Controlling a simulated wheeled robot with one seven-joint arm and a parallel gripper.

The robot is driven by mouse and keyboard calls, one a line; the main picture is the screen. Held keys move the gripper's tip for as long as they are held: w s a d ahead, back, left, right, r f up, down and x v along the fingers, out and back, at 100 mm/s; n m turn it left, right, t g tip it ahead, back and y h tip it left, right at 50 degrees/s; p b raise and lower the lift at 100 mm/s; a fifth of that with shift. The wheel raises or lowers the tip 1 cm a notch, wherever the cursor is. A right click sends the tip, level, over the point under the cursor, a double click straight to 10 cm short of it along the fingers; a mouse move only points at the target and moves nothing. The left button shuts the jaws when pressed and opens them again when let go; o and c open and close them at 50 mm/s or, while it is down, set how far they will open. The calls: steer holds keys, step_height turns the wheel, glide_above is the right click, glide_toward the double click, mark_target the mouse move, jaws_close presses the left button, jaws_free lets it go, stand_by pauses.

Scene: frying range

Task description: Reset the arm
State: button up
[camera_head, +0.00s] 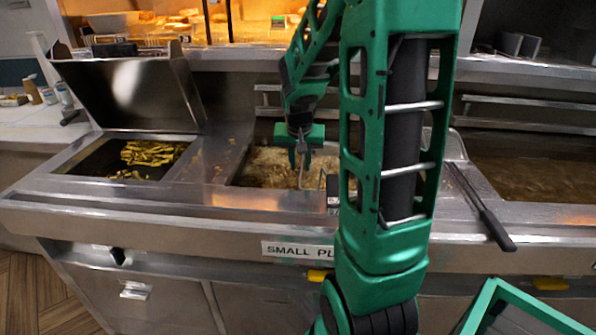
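My gripper (303,160) hangs from my green arm, pointing down over a fryer vat (250,181) at the middle of the range. The vat holds bubbling oil with pale bits in it. The gripper's fingers are small and dark here, and I cannot tell whether they are open or shut. Something thin and wire-like shows at the fingertips, but I cannot tell whether it is held. My upright arm link hides the right part of the vat.
A steel bin with fries (152,153) lies at the left under a raised steel lid (135,93). A long dark handle (490,222) sticks out over the front edge at the right, beside another oil vat (535,168). A lit food shelf (255,27) runs behind.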

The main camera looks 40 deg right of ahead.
steer(key=shift+s+a+r, duration=0.1)
steer(key=shift+a+r, duration=0.05)
steer(key=shift+r, duration=0.25)
steer(key=x, duration=1)
steer(key=shift+f, duration=0.2)
steer(key=shift+r, duration=0.2)
